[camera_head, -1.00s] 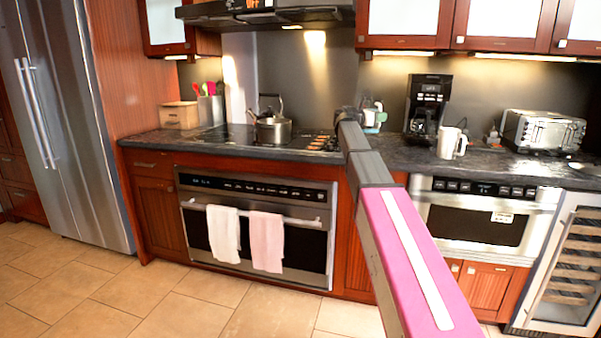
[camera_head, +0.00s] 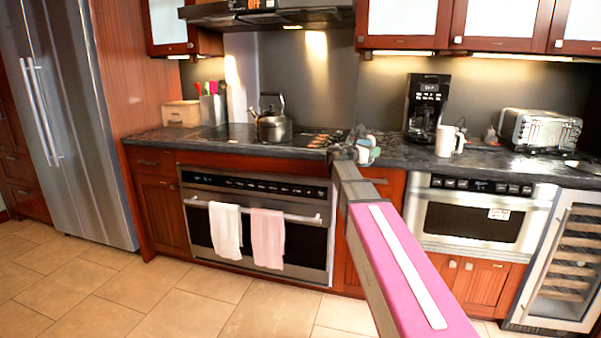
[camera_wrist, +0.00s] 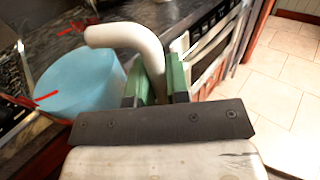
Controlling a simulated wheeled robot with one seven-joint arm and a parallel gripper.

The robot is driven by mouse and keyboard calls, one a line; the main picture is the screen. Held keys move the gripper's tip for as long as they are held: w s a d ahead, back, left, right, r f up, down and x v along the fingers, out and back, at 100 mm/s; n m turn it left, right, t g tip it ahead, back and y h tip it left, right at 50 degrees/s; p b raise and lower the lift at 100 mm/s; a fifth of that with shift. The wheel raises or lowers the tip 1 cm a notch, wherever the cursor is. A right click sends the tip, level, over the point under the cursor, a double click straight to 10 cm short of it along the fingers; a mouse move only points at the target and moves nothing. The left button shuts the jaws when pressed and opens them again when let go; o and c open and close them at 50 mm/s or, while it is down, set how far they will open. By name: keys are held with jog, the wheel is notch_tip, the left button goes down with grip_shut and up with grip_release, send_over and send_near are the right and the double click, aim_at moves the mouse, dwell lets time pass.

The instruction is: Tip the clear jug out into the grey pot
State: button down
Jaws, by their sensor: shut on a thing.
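The clear jug shows pale blue with red marks and a white handle (camera_wrist: 130,38) in the wrist view (camera_wrist: 85,85). My gripper (camera_wrist: 158,80) has green fingers shut on that handle. In the head view the jug (camera_head: 369,150) is small, partly hidden behind my wrist, close to the counter's front edge. I cannot tell its tilt or its contents. A grey, kettle-like pot (camera_head: 274,129) with a raised handle stands upright on the stove, left of my gripper and jug, clear of both.
The stove top (camera_head: 225,132) has an oven with two towels below it. A white mug (camera_head: 446,142), a black coffee maker (camera_head: 424,108) and a toaster (camera_head: 540,130) stand right on the counter. A wooden box (camera_head: 181,113) and utensils stand left. The floor in front is clear.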

jog(key=s+a+f+n+t+y, duration=0.1)
jog(key=s+a+f, duration=0.3)
jog(key=s+f, duration=0.5)
jog(key=s+a+f+n+t, duration=0.1)
jog(key=s+a+f, duration=0.3)
jog(key=s+f, duration=0.6)
notch_tip(320, 180, down, 3)
jog(key=shift+s+a+r+t+y, duration=0.15)
jog(key=shift+s+a+t+y, duration=0.05)
jog(key=shift+a+t+y, duration=0.2)
